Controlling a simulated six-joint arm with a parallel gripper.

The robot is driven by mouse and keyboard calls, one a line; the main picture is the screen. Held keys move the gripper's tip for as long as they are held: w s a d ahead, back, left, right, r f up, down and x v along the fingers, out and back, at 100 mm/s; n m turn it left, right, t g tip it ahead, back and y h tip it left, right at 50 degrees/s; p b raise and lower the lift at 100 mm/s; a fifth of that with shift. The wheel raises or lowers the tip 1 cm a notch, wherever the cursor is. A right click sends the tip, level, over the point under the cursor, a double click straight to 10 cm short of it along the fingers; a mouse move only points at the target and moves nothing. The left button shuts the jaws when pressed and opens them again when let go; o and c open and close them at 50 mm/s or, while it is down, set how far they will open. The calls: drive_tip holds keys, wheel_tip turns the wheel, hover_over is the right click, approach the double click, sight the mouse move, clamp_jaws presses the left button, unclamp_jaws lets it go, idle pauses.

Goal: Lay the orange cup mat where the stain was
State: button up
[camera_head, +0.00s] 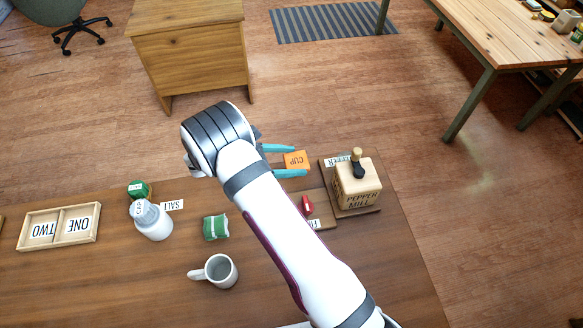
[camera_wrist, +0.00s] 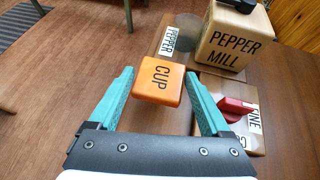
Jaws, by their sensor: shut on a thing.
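The orange cup mat (camera_head: 297,160), a small block lettered CUP, is between the teal fingers of my gripper (camera_head: 288,161) near the table's far edge. In the wrist view the mat (camera_wrist: 160,82) sits between the fingertips of my gripper (camera_wrist: 166,78), which is shut on it. I cannot tell how high it is above the wooden table (camera_head: 120,285). A white mug (camera_head: 215,270) stands upright at the near side of the table, well away from the mat. No stain shows on the visible table top; my arm hides part of it.
A pepper mill (camera_head: 357,187) stands on a board right of my gripper. A red piece (camera_wrist: 236,105) lies on a lettered board beside it.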

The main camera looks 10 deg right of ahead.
sight(288, 162)
drive_tip(key=r+n+t, duration=0.1)
drive_tip(key=r, duration=0.2)
drive_tip(key=r+n+t, duration=0.1)
drive_tip(key=r, duration=0.2)
drive_tip(key=shift+a+r+y, duration=0.2)
drive_tip(key=shift+r+y, duration=0.1)
drive_tip(key=shift+r, duration=0.1)
drive_tip(key=s+a+f+n+t+y, duration=0.3)
drive_tip(key=s+a+n+t+y, duration=0.4)
drive_tip(key=a+n, duration=0.35)
drive_tip(key=shift+n+y, duration=0.35)
drive_tip(key=shift+y, duration=0.45)
drive_tip(key=f, duration=0.7)
drive_tip(key=shift+w+d+f, duration=0.15)
drive_tip(key=shift+w+f, duration=0.05)
drive_tip(key=shift+f, duration=0.15)
drive_tip(key=shift+f, duration=0.15)
